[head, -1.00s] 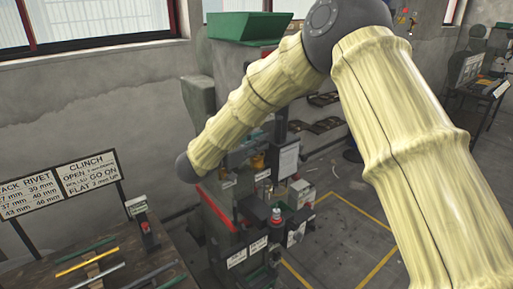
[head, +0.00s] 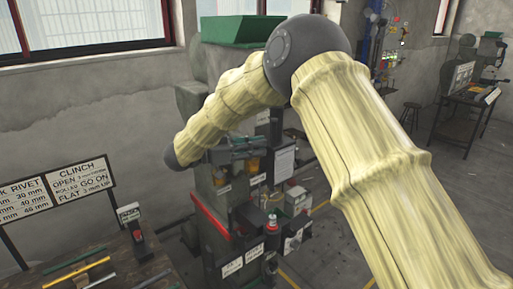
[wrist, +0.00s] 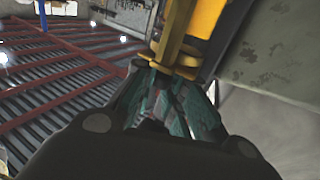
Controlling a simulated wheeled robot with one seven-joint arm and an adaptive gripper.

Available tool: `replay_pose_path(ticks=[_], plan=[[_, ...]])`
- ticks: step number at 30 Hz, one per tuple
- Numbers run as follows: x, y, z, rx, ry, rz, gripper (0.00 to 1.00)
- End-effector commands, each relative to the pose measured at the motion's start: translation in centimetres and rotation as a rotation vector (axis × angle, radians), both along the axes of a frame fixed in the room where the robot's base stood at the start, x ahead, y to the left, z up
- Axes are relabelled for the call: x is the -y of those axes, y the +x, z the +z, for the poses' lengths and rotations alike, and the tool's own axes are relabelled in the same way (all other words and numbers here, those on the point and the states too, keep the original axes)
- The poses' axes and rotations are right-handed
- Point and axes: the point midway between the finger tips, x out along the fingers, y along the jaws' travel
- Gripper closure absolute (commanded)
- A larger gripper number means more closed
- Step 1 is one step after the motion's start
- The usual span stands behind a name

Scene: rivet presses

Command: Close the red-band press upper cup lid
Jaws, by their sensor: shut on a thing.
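The press with a red band (head: 211,216) stands in the middle of the head view, partly behind my arm. Small amber cups (head: 252,164) show on its front; their lids are too small to make out there. In the wrist view, my gripper (wrist: 182,78) has its green-lined fingers shut on a brass-coloured part (wrist: 178,38), which may belong to the cup lid. An orange-yellow body (wrist: 208,18), probably the cup, is right behind it. My gripper is hidden in the head view. I cannot tell the lid's angle.
A green hopper (head: 240,31) tops the press. A workbench (head: 150,268) with coloured rods and a rivet sign (head: 25,200) stands at the lower left. A table (head: 466,122) and stool (head: 410,110) stand at the back right. Open floor lies right of the press.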

Motion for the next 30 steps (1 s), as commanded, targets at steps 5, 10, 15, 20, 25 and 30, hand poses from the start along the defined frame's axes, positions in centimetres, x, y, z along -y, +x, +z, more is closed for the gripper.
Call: replay_pose_path(ticks=[5,10,15,20,25,30], plan=[[0.01,0.02,0.12,0.002,-0.001,0.0,1.0],[0.02,0.02,0.11,0.002,-0.001,0.001,0.66],[0.02,0.03,0.07,0.001,-0.001,0.001,0.62],[0.04,0.02,0.04,0.001,-0.001,0.001,0.62],[0.04,0.02,0.03,0.0,0.0,0.001,0.62],[0.02,0.07,0.15,-0.001,0.0,0.034,0.62]])
